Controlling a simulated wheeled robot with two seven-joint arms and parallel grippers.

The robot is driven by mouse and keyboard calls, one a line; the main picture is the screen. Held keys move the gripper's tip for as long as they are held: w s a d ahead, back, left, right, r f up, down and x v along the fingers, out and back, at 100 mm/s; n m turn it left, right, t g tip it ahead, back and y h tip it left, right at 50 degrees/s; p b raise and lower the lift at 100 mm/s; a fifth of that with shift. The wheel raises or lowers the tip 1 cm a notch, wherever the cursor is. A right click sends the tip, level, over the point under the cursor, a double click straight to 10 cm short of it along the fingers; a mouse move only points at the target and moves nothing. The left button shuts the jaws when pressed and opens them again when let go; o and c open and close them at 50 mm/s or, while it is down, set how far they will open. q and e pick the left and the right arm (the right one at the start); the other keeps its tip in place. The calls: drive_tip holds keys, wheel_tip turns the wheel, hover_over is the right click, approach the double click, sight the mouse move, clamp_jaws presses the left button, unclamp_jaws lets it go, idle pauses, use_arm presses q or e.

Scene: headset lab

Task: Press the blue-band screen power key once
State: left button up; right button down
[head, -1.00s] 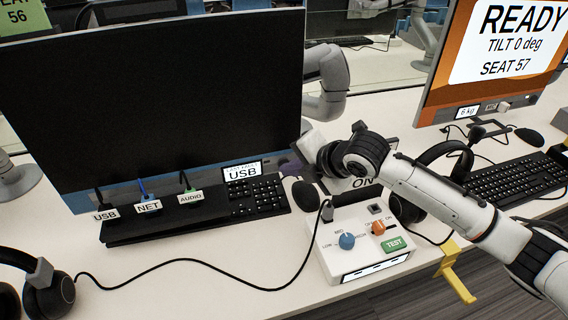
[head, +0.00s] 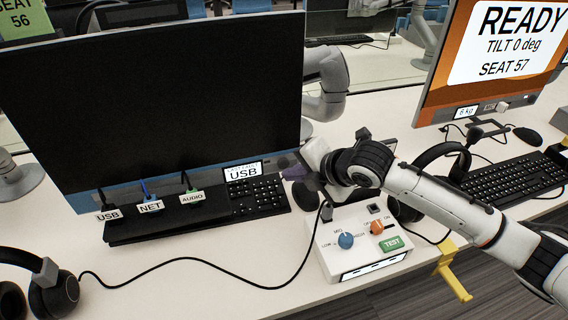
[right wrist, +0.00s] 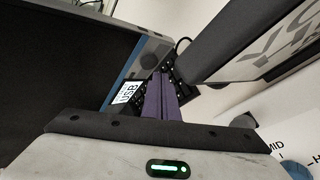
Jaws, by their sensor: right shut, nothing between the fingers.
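The blue-band screen (head: 150,95) is dark, with a blue strip (head: 85,203) along its lower edge; it also shows in the right wrist view (right wrist: 60,75). I cannot make out its power key in either view. My right gripper (head: 291,172) is at the lower right of this screen, near the keyboard's right end. In the right wrist view its purple fingers (right wrist: 163,92) are together and empty, pointing toward the screen's lower edge. I cannot tell whether they touch anything. My left gripper is not in view.
A black keyboard (head: 160,221) lies below the screen, with cables tagged USB, NET and AUDIO above it. A white control box (head: 335,245) with knobs stands below my right wrist. A headset (head: 50,295) is at the lower left. An orange READY screen (head: 490,65) stands at right.

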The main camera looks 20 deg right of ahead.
drive_tip(key=s+p, duration=0.2)
drive_tip(key=s, duration=0.3)
drive_tip(key=shift+d+p, duration=0.1)
drive_tip(key=shift+p, duration=0.2)
idle(0.6)
